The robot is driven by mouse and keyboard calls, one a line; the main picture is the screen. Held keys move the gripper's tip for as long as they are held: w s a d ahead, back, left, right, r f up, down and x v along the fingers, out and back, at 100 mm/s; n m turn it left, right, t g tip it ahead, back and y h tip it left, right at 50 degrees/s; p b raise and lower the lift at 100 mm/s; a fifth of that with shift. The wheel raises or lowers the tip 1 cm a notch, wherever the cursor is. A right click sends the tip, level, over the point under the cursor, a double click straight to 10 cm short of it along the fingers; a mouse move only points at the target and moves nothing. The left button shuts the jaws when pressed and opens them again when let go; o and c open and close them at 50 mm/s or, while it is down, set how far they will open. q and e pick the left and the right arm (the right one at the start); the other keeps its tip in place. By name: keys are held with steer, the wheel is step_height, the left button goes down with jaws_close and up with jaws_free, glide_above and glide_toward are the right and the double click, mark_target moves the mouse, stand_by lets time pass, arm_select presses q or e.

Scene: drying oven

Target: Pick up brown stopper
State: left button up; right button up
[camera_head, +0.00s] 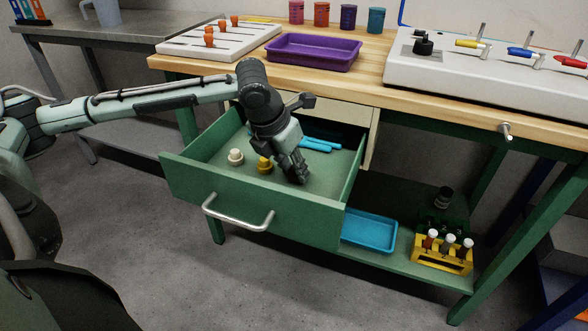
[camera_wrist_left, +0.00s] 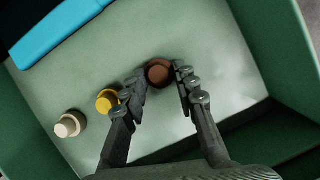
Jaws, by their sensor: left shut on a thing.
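The brown stopper (camera_wrist_left: 159,72) shows in the left wrist view, between the fingertips of my left gripper (camera_wrist_left: 160,80). The fingers are shut on its sides, low inside the open green drawer (camera_head: 180,178). In the head view my left gripper (camera_head: 294,171) points down into the drawer's right part and hides the brown stopper. A yellow stopper (camera_head: 264,165) stands just left of the gripper, and a white stopper (camera_head: 235,156) stands farther left. My right gripper is not in view.
Blue tools (camera_head: 318,144) lie at the back of the drawer. The drawer walls and front handle (camera_head: 237,215) surround the gripper. A purple tray (camera_head: 314,52) is on the wooden table above. A blue tray (camera_head: 369,232) and a yellow tube rack (camera_head: 442,254) are on the lower shelf.

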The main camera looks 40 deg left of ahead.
arm_select(q)
steer(key=shift+r, duration=0.5)
step_height(320, 180, up, 3)
steer(key=shift+w+r+p, duration=0.1)
steer(key=shift+p, duration=0.3)
steer(key=w+a+r, duration=0.1)
steer(key=a+r, duration=0.5)
steer(key=a, duration=0.5)
steer(key=shift+w+a+r+p, duration=0.25)
steer(key=shift+w+r+p, duration=0.05)
steer(key=shift+w+p, duration=0.1)
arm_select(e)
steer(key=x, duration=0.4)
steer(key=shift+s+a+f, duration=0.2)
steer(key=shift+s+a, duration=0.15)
